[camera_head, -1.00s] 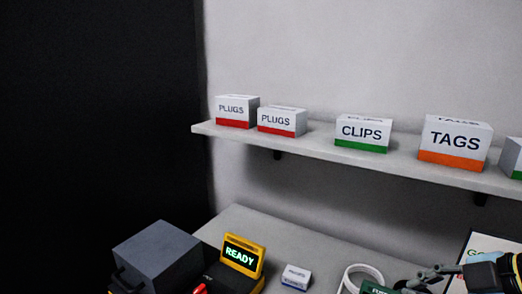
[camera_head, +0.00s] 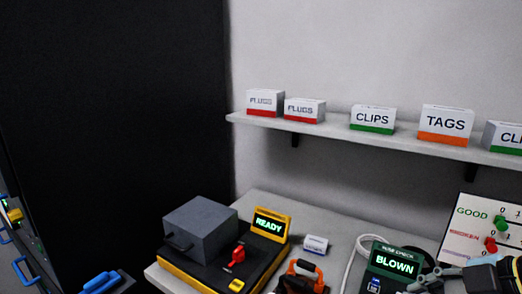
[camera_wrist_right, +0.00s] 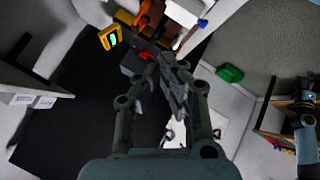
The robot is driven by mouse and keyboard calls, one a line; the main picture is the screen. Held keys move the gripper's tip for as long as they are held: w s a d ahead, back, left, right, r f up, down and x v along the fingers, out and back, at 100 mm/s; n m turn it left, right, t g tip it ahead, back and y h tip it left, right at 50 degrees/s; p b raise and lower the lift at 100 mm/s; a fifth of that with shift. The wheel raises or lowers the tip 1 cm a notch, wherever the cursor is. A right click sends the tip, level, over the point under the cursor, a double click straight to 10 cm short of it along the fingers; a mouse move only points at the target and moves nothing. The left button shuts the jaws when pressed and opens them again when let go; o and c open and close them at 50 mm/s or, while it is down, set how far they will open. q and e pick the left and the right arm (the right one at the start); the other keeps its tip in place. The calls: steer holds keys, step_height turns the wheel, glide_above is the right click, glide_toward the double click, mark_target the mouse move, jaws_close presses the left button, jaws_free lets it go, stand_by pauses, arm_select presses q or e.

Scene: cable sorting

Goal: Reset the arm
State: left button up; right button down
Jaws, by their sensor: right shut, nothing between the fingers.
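My right gripper (camera_head: 418,277) is at the lower right of the head view, its grey fingers pointing left in front of the wire check display. In the right wrist view the right gripper (camera_wrist_right: 172,90) has its fingers together with nothing held between them. The right arm's upper links are mostly cut off by the picture's right edge.
A bench (camera_head: 255,203) holds a grey box on a black and yellow unit with a READY display (camera_head: 269,225), an orange-and-black item (camera_head: 303,274), and a display reading BLOWN (camera_head: 394,263). A GOOD/BROKEN board (camera_head: 480,228) stands behind the gripper. A wall shelf (camera_head: 330,130) carries labelled boxes.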

steer(key=s+d+f+m+g+h, duration=0.1)
steer(key=s+m+g+h, duration=0.15)
steer(key=s+m, duration=0.6)
steer(key=s+d+f+m+g+h, duration=0.15)
steer(key=s+m+h, duration=0.25)
steer(key=s+m, duration=0.5)
step_height(320, 180, down, 36)
steer(key=s+d+n+b, duration=0.1)
steer(key=s+d+b, duration=0.1)
steer(key=b, duration=0.9)
arm_select(q)
step_height(320, 180, down, 21)
steer(key=b, duration=1)
steer(key=shift+s+d, duration=0.25)
steer(key=shift+s, duration=0.15)
arm_select(e)
steer(key=s+f+g, duration=0.1)
steer(key=s+f, duration=0.8)
steer(key=f, duration=0.4)
steer(key=s+f, duration=1)
steer(key=f, duration=0.3)
steer(key=shift+d+f+g, duration=0.2)
steer(key=shift+d+g, duration=0.2)
steer(key=shift+d, duration=0.05)
